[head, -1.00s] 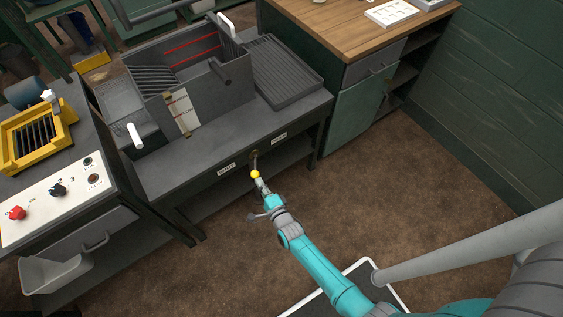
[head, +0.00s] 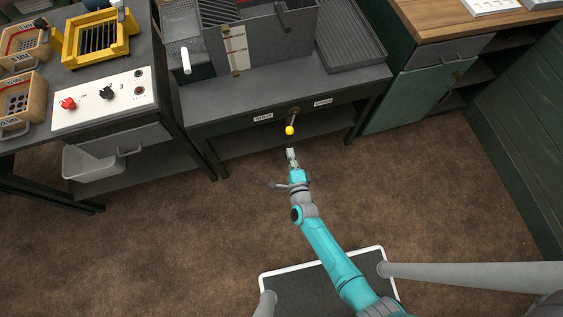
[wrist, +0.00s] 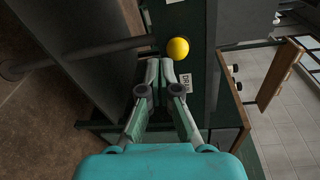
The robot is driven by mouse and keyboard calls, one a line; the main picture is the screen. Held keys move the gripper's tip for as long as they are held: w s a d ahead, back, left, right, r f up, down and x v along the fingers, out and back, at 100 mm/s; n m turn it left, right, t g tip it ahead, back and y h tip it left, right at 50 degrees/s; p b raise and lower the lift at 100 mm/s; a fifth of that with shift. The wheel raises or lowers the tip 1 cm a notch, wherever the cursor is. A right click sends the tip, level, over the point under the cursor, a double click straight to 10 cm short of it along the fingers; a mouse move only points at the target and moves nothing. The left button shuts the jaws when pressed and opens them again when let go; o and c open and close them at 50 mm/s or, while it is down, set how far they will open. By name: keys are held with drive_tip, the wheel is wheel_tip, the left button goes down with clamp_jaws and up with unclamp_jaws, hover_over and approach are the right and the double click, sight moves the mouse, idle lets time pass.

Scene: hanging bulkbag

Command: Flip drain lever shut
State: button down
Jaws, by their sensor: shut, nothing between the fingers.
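The drain lever is a short rod with a yellow ball knob (head: 289,130), on the front edge of the dark sink bench. It hangs down from its pivot (head: 294,110), between two small white labels (head: 263,117) and (head: 323,101). The knob also shows in the wrist view (wrist: 178,48), just beyond my fingertips. One label (wrist: 186,82), partly readable as "DR…", is beside the fingers there. My gripper (head: 291,153) is shut and empty, just below the knob in the head view, with a small gap between them.
A dark sink bench (head: 216,93) carries a basin and a ribbed tray (head: 350,47). A control panel (head: 104,98) with red and black knobs is at left, above a white bin (head: 94,164). A green cabinet (head: 415,90) stands at right. Brown floor in front is open.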

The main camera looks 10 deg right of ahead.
drive_tip(key=shift+s+a+r, duration=0.1)
drive_tip(key=shift+s+a, duration=0.3)
drive_tip(key=shift+a, duration=0.3)
drive_tip(key=shift+s+a, duration=0.45)
drive_tip(key=shift+a, duration=0.25)
drive_tip(key=shift+s+a+r, duration=0.1)
drive_tip(key=shift+s+a, duration=0.3)
drive_tip(key=shift+a, duration=0.3)
drive_tip(key=s+d+r+n+y, duration=0.1)
drive_tip(key=s+d+r+n, duration=0.35)
drive_tip(key=s, duration=0.55)
drive_tip(key=s+d+r+n, duration=0.4)
drive_tip(key=s+r+n, duration=0.15)
drive_tip(key=s, duration=0.35)
drive_tip(key=s+d+r+n+g, duration=0.1)
drive_tip(key=s+r+n, duration=0.4)
drive_tip(key=r, duration=0.5)
drive_tip(key=s+d+r+n+g, duration=0.1)
drive_tip(key=s+r+n, duration=0.4)
drive_tip(key=s+r, duration=0.4)
wheel_tip(320, 180, up, 2)
drive_tip(key=shift+s+r, duration=0.15)
drive_tip(key=shift+s, duration=0.25)
